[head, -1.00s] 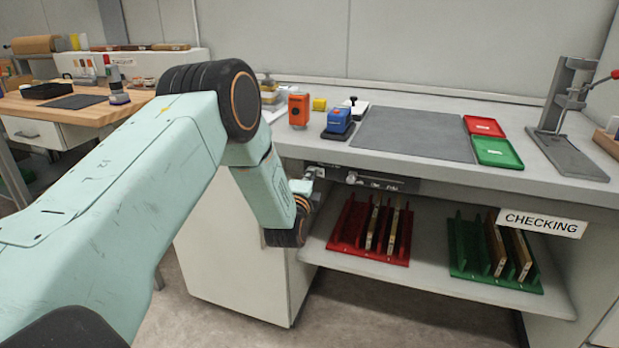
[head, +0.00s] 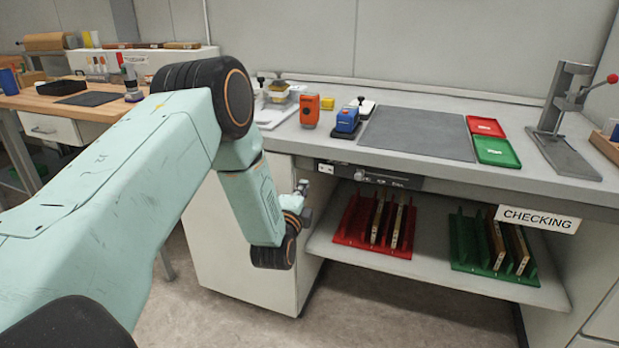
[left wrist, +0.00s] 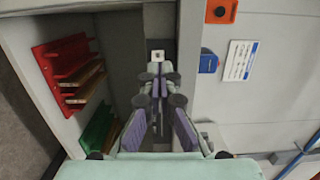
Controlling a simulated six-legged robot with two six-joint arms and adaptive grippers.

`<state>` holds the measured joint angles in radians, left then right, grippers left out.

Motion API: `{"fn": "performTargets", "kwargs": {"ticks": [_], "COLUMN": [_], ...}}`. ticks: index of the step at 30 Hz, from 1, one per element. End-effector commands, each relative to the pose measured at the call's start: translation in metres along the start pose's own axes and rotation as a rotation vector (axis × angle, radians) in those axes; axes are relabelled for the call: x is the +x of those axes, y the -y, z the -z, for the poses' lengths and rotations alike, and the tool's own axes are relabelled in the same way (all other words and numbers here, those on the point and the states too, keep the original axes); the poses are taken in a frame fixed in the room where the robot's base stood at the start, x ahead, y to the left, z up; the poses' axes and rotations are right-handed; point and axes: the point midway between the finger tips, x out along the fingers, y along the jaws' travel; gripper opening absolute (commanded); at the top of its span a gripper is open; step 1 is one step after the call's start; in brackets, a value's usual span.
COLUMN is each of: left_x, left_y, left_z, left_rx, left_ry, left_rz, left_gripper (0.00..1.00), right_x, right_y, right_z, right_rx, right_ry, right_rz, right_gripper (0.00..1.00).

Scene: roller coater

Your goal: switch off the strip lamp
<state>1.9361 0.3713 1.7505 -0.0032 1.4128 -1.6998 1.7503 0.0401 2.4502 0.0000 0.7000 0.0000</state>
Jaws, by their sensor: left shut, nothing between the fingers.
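No strip lamp can be made out in either view. A dark control panel (head: 385,179) with small labels and a round knob (head: 360,175) is set under the bench's front edge. A small white socket-like plate (head: 326,168) sits at its left end; it also shows in the left wrist view (left wrist: 157,56). My left gripper (head: 304,187) is shut and empty, a little left of and below the panel in the head view. In the left wrist view its closed fingers (left wrist: 158,80) cover much of the dark strip below the white plate. My right gripper is not in view.
The grey bench top (head: 430,97) overhangs a lower shelf (head: 335,250) with a red rack (head: 350,235) and a green rack (head: 460,245). An orange device (head: 310,110) and a blue one (head: 347,119) stand above. A white cabinet (head: 225,265) is behind my left arm.

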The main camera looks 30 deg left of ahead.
Motion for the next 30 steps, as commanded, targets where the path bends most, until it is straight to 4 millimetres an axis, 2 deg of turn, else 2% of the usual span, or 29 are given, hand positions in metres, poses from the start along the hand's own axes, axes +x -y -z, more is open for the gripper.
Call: {"fn": "performTargets", "kwargs": {"ticks": [4, 10, 30], "left_x": [-0.024, -0.041, -0.046], "left_y": [0.001, 0.000, 0.000], "left_z": [-0.006, -0.011, -0.012], "left_rx": [0.000, 0.000, -0.015], "left_ry": [0.001, 0.002, 0.001], "left_rz": [-0.004, -0.002, 0.000], "left_gripper": [0.00, 0.00, 0.00], "right_x": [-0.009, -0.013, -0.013], "right_y": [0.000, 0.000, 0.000], "right_z": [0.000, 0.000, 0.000], "right_rx": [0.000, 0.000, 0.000], "right_ry": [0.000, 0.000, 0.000], "right_rz": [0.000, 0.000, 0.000], "right_gripper": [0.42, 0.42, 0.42]}}
